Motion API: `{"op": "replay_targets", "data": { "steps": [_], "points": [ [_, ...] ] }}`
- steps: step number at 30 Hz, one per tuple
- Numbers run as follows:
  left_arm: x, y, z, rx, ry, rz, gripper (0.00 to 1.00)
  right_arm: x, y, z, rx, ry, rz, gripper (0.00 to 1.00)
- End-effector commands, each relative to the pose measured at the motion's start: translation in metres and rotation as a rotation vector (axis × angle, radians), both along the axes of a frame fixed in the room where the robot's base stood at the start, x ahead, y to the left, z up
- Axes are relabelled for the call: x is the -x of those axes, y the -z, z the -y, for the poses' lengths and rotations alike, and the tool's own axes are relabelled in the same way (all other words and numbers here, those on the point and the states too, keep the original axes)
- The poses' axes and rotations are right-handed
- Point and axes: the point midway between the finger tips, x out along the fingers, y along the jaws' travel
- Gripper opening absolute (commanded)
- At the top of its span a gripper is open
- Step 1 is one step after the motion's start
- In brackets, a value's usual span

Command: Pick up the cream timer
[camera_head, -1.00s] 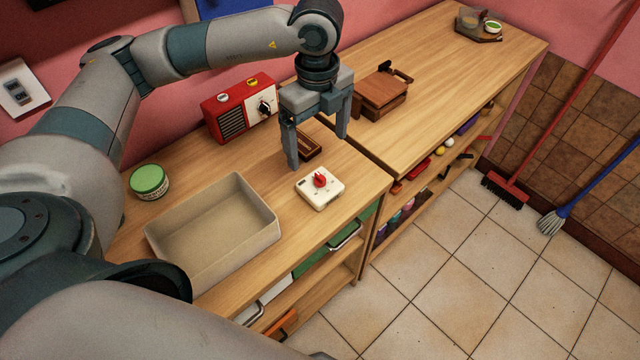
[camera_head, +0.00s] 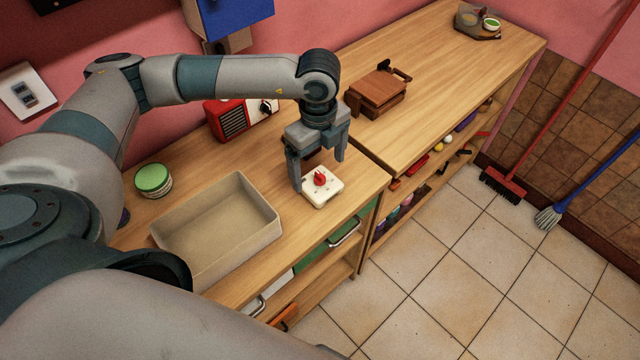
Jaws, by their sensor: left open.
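The cream timer (camera_head: 325,193) is a small square block with a red knob on top. It lies on the wooden counter near its front edge, right of the beige tray. My left gripper (camera_head: 318,176) points down over the timer with its jaws open. One finger is at the timer's left side and the other is behind its right rear part. I cannot tell whether either finger touches it. My right gripper is not in view.
The beige tray (camera_head: 161,239) stands empty left of the timer. A green-lidded jar (camera_head: 153,180) and a red radio (camera_head: 229,119) stand behind. A brown wooden box (camera_head: 378,92) is on the right counter. Bare counter lies between jar and radio.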

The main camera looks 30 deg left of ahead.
Motion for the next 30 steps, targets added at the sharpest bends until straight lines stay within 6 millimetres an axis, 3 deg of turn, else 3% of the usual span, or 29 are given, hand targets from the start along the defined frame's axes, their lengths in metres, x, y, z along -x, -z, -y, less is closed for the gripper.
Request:
{"op": "replay_targets", "data": {
  "steps": [7,14,28,29,30],
  "points": [
    [-0.001,0.021,0.004,-0.001,0.000,-0.004,0.89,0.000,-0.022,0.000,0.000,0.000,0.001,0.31],
    [-0.001,0.046,0.004,-0.001,0.000,-0.003,0.89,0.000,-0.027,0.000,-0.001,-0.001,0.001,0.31],
    [-0.002,0.048,0.004,0.000,0.000,-0.001,0.89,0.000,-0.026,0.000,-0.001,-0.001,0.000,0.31],
    [-0.002,0.048,0.004,0.000,0.000,-0.001,0.87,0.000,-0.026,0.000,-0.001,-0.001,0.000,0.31],
    [-0.002,0.048,0.004,0.000,0.000,-0.001,0.77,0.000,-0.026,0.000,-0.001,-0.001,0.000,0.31]
  ]
}}
